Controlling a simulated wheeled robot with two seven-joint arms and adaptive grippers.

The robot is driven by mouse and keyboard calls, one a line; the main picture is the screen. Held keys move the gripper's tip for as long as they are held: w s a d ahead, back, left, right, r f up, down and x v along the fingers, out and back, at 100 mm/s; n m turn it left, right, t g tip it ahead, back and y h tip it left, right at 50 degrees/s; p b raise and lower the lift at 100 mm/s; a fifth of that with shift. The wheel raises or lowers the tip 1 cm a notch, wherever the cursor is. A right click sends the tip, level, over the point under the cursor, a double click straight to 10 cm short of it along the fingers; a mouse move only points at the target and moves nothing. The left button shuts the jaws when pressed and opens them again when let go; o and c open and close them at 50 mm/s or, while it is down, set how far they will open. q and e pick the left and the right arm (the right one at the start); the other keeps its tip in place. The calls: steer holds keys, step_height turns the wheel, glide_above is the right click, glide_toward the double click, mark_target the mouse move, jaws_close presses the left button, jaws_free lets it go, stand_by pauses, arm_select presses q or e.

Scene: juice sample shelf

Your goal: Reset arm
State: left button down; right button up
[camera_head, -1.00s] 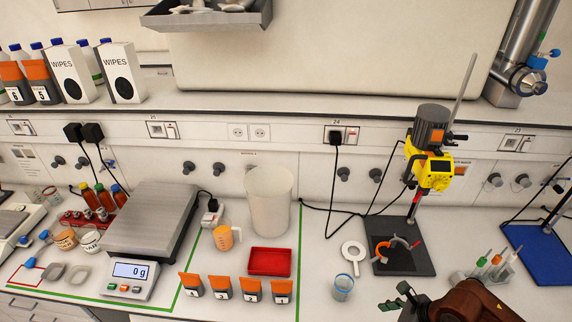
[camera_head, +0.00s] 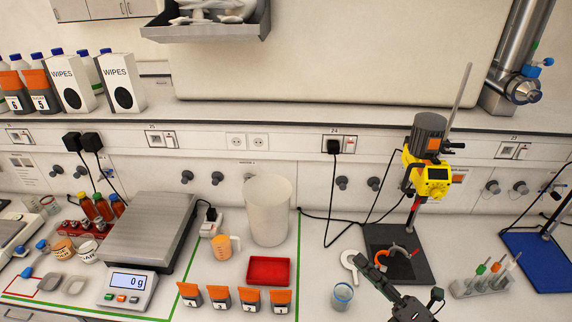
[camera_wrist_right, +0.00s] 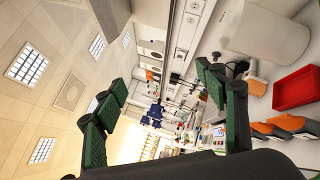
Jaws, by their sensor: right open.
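My right gripper (camera_head: 402,281) is at the bottom edge of the head view, right of the middle. Its dark fingers point up the picture and stand apart, with nothing between them. In the right wrist view the gripper (camera_wrist_right: 160,92) shows two green-padded fingers spread wide and empty. A glass beaker with a blue rim (camera_head: 342,296) shows just left of it in the head view. The black stand base (camera_head: 415,268) with an orange ring (camera_head: 384,253) lies beyond the fingers. My left gripper is in neither view.
A red tray (camera_head: 269,271), several orange-topped containers (camera_head: 220,298), a white bucket (camera_head: 267,212) and a scale (camera_head: 132,290) stand to the left. A test tube rack (camera_head: 483,286) stands to the right. A yellow stirrer (camera_head: 427,172) rises behind the gripper.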

steer(key=w+d+f+m+t+h, duration=0.2)
steer(key=d+f+m+h, duration=0.1)
steer(key=d+m+h, duration=0.5)
steer(key=w+d+f+m+t+h, duration=0.1)
steer(key=d+f+m+t+h, duration=0.1)
steer(key=d+m+h, duration=0.6)
steer(key=s+d+f+m+g+h, duration=0.1)
steer(key=s+d+f+m+g, duration=0.15)
steer(key=d+f+m, duration=0.4)
steer(key=s+d+f+m+g+h, duration=0.15)
steer(key=f+m+g, duration=0.25)
steer(key=f, duration=0.5)
steer(key=s+a+f+m+g+y, duration=0.25)
steer(key=s+a+f+g, duration=0.2)
steer(key=s+f, duration=0.5)
steer(key=s+a+f+m+g+y, duration=0.25)
steer(key=s+f+g, duration=0.25)
steer(key=s+f, duration=0.5)
step_height(320, 180, down, 33)
steer(key=a+g+b, duration=0.1)
steer(key=a+b, duration=0.1)
steer(key=b, duration=0.3)
steer(key=s+f+n+g+b, duration=0.1)
steer(key=s+f+b, duration=0.2)
steer(key=s+f, duration=1.6)
step_height(320, 180, down, 4)
steer(key=shift+s+f+g+b, duration=0.25)
steer(key=shift+g+b, duration=0.05)
steer(key=shift+b, duration=0.05)
